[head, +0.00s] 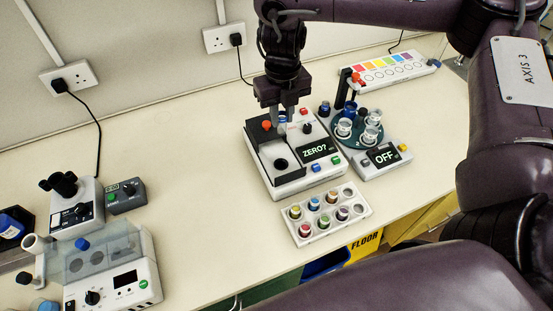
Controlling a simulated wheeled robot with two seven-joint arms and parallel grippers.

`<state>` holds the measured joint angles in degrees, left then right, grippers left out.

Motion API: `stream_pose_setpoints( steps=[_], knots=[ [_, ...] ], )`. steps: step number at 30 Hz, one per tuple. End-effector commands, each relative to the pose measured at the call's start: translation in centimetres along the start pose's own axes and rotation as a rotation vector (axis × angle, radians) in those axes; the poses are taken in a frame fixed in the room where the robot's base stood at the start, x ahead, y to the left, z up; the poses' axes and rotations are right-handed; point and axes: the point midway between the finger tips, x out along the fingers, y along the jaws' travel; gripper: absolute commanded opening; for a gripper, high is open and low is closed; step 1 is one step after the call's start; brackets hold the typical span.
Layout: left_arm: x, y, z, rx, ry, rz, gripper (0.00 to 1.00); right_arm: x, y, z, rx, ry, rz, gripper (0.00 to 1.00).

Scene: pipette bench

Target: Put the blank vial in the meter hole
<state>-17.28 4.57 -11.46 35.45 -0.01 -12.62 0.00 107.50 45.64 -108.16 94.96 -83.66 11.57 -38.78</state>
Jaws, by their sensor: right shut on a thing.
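The meter (261,179) is a white box with a dark top, and its display reads "ZERO?". Its round dark hole (281,163) shows open and empty in the dark top. My right gripper (283,118) points down over the back of the meter, behind the hole. It is shut on a small pale vial with a bluish part, the blank vial (282,130), mostly hidden between the fingers. I cannot tell whether the vial touches the meter. My left gripper is not in view.
A white rack (357,208) with several colour-capped vials stands in front of the meter. A round stirrer-like device (373,166) reading "OFF" holds cups at its right. A colour-chart strip (420,66) lies behind. Other instruments (110,265) stand at left; the bench between is clear.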

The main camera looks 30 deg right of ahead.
Motion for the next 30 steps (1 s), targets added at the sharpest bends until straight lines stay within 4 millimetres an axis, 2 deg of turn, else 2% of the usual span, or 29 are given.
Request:
stream_pose_setpoints(
  steps=[1,12,16,24,30],
  knots=[
    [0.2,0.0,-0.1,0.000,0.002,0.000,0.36,1.6,0.0,-0.2,0.002,0.008,0.002,0.00],
    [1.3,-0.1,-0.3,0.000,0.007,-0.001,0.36,10.0,0.0,-0.1,0.005,0.005,0.001,0.00],
    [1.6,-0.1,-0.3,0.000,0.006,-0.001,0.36,11.8,0.1,-0.1,0.003,0.003,0.001,0.00],
    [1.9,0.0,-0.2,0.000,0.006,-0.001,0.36,13.5,0.0,-0.1,0.003,0.003,0.000,0.00],
    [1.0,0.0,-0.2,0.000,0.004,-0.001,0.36,15.8,0.0,-0.1,0.004,0.001,-0.001,0.00]
  ],
)
